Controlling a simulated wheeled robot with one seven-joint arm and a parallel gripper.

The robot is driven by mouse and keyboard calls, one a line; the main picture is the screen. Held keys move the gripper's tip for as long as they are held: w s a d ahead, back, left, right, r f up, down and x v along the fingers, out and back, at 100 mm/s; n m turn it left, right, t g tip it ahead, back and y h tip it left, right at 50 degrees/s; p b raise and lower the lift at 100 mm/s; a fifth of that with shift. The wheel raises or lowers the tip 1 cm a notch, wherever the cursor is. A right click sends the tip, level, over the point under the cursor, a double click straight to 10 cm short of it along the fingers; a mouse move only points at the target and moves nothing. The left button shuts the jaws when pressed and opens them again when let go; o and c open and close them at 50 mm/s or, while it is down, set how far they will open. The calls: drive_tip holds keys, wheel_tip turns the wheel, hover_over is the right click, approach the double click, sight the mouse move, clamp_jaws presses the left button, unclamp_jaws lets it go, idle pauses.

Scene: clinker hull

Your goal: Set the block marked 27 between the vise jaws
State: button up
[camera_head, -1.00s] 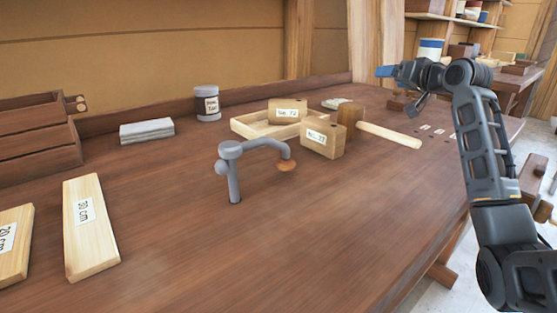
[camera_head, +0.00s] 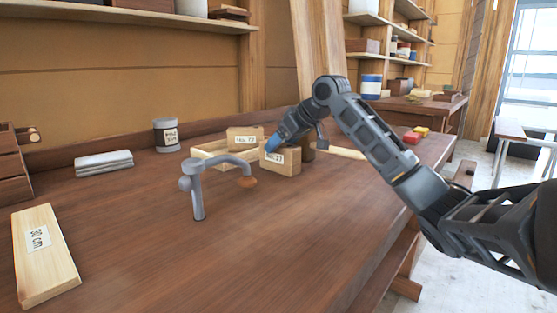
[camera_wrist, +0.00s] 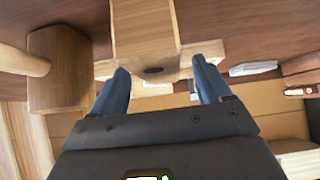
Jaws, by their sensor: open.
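The block marked 27 (camera_head: 285,163) is a pale wooden block with a white label, lying on the bench beside the mallet. My gripper (camera_head: 272,144) is at its top, with the blue fingers partly in front of it. In the wrist view my gripper (camera_wrist: 160,67) is open, its fingers apart. A pale block (camera_wrist: 145,35) with a dark round hole lies ahead of the gap between them; its label is hidden, but its place beside the mallet fits block 27. I cannot tell whether the fingers touch it. I cannot make out the vise jaws in either view.
Block 12 (camera_head: 245,134) sits by a shallow wooden tray (camera_head: 208,155) behind. The mallet (camera_head: 347,153) lies right of block 27; its head (camera_wrist: 60,75) is near the left finger. A grey holdfast (camera_head: 197,190) stands left.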

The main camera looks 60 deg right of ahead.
drive_tip(key=shift+x, duration=0.95)
drive_tip(key=c, duration=1.4)
drive_tip(key=shift+d, duration=0.1)
wheel_tip(320, 180, up, 18)
drive_tip(key=p, duration=0.2)
